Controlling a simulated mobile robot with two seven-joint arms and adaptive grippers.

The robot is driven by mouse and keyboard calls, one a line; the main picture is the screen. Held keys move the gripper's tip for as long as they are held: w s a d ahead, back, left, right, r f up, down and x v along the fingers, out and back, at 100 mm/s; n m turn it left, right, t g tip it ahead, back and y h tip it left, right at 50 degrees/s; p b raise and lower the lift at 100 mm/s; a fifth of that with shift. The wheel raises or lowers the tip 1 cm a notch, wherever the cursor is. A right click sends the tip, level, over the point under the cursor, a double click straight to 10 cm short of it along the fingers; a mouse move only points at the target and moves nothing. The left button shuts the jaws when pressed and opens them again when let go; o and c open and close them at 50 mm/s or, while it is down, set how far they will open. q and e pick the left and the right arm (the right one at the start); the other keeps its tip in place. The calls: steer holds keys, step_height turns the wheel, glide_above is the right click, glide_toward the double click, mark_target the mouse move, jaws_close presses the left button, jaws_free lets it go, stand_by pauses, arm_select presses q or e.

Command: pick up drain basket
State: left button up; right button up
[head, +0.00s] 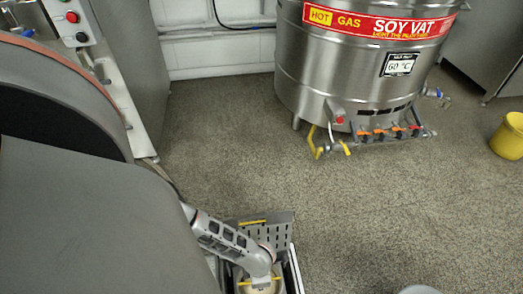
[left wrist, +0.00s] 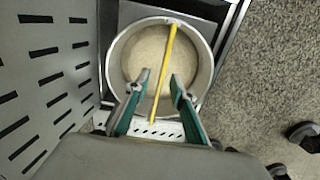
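The drain basket (left wrist: 205,62) appears to be the round, pale-rimmed vessel in the left wrist view, seen from above with a beige inside. A yellow bar handle (left wrist: 167,52) crosses over it. My left gripper (left wrist: 160,76) is open above the basket, its two green-sided fingers on either side of the yellow bar and apart from each other. I cannot tell whether they touch the bar. In the head view the basket (head: 262,291) is mostly hidden beneath my left gripper (head: 259,283) at the bottom edge. My right gripper is out of view.
A slotted grey grate (head: 279,226) stands raised beside the basket's rectangular pit (head: 296,270). A steel soy vat (head: 330,75) with valves stands at the back. A yellow bucket (head: 508,137) is at the far right. The speckled floor (head: 390,205) between is clear.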

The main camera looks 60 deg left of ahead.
arm_select(q)
steer(key=shift+f, duration=0.2)
stand_by(0.6)
steer(key=shift+w, duration=0.1)
jaws_close()
